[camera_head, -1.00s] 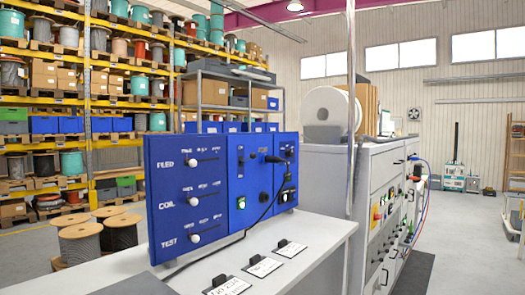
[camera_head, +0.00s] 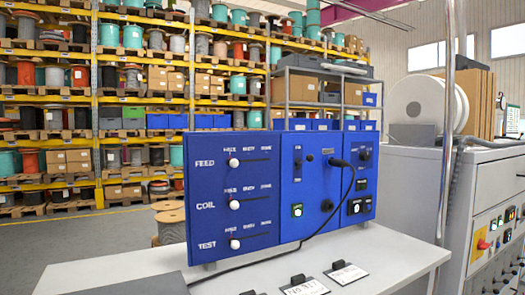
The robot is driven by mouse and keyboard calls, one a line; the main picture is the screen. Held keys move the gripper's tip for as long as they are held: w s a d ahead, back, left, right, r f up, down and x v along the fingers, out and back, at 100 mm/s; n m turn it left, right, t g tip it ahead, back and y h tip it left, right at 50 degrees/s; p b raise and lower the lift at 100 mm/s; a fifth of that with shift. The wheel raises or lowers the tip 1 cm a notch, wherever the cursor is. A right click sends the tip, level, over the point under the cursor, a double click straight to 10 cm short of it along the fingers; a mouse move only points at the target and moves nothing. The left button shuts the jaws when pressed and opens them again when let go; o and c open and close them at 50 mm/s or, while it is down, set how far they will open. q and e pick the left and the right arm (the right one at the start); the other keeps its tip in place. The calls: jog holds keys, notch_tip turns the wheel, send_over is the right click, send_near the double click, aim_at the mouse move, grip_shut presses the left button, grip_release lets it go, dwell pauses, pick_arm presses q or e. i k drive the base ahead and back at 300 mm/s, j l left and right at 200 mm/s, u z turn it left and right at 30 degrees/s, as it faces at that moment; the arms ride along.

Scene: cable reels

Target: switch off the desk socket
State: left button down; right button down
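A blue control panel (camera_head: 262,237) stands upright on a light grey desk (camera_head: 400,262). Its left section has three sliders with white knobs, labelled FEED (camera_head: 234,162), COIL (camera_head: 234,204) and TEST (camera_head: 235,244). The middle section has a green-lit switch (camera_head: 297,210) and a round black knob or hole (camera_head: 327,206). The right section has a dark dial (camera_head: 365,155) and a black-and-white switch or socket (camera_head: 358,206). A black cable (camera_head: 345,205) runs from a plug near the top down to the desk. I cannot tell which part is the desk socket. Neither gripper is in view.
Black blocks with label cards (camera_head: 343,272) lie along the desk's front. A grey cabinet (camera_head: 489,182) with a white reel stands at right, behind a thin vertical pole (camera_head: 446,130). Racks of cable reels (camera_head: 130,70) fill the background. Open floor (camera_head: 60,240) lies at left.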

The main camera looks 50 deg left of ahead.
aim_at(310, 159)
jog(key=i+l+u, duration=0.2)
jog(key=u, duration=0.25)
jog(key=i+l+u, duration=0.2)
jog(key=u, duration=0.25)
jog(key=l+u, duration=0.45)
jog(key=i, duration=0.05)
